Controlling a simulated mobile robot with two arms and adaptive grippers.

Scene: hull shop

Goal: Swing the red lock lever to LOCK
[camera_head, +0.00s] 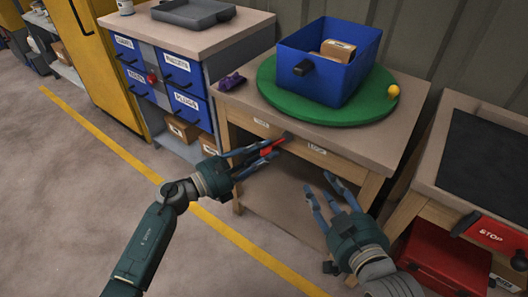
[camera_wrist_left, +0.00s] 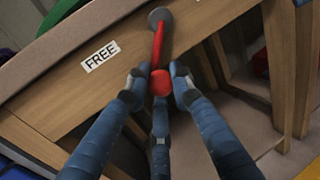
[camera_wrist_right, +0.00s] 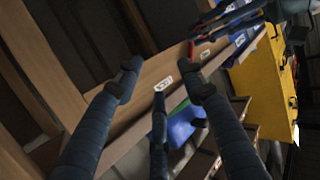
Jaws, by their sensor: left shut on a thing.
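The red lock lever (camera_head: 268,146) sits on the front edge of the wooden turntable bench. In the left wrist view its red arm (camera_wrist_left: 158,48) runs from a grey pivot (camera_wrist_left: 160,17) to a round red knob (camera_wrist_left: 161,82). The FREE label (camera_wrist_left: 101,56) is left of the pivot; the LOCK label (camera_head: 317,149) is right of it in the head view. My left gripper (camera_head: 275,148) is shut on the lever, its fingers around the knob end. My right gripper (camera_head: 317,185) is open and empty, in front of the bench, right of the lever.
A green turntable (camera_head: 290,98) on the bench carries a blue bin (camera_head: 310,75) with a box inside. A yellow ball (camera_head: 393,91) and a purple item (camera_head: 232,81) are near it. A drawer cabinet (camera_head: 152,60) stands left, a STOP-marked bench (camera_head: 450,160) right. The floor in front is clear.

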